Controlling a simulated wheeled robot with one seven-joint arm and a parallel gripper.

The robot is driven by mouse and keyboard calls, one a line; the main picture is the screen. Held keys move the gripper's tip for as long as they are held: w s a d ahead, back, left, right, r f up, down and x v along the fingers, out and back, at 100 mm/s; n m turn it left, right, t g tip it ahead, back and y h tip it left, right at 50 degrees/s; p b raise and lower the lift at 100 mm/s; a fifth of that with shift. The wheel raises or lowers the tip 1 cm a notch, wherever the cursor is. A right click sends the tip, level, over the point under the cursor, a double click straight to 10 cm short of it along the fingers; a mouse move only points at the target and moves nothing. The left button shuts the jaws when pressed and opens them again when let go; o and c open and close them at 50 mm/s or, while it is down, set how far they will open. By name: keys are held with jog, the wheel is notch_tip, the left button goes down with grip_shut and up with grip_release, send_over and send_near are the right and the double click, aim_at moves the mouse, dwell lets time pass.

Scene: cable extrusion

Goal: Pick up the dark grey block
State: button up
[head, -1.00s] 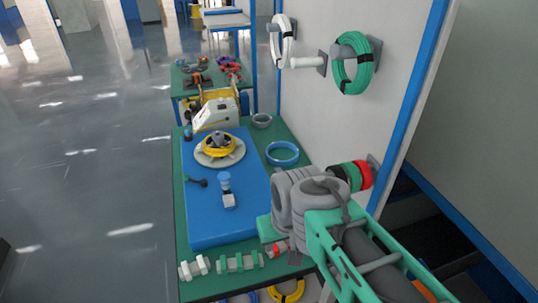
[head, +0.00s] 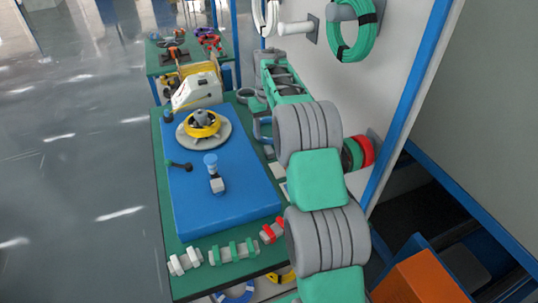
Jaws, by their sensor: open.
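I cannot make out a dark grey block in the head view. My arm covers the right side of the blue-topped workbench, so a block there would be hidden. A row of small notched blocks lies along the near edge: a white one (head: 185,262), a green one (head: 233,252) and a red one (head: 272,233), which is partly covered by my arm. My arm reaches away along the bench's right side, with its far end near the wall. My gripper's fingers cannot be made out.
The blue board (head: 220,215) holds a yellow cable spool (head: 201,124) and a small blue-capped post (head: 212,168). Cable coils, including a green one (head: 345,50), hang on the right wall. Open floor lies left.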

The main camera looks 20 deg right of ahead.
aim_at(269, 149)
jog(key=f, duration=0.1)
jog(key=w+d+f, duration=0.1)
jog(key=f, duration=0.1)
jog(key=shift+w+d, duration=0.15)
jog(key=shift+d, duration=0.05)
notch_tip(269, 149, down, 7)
jog(key=shift+a+f+p, duration=0.15)
jog(key=shift+f+p, duration=0.05)
jog(key=shift+p, duration=0.15)
grip_shut()
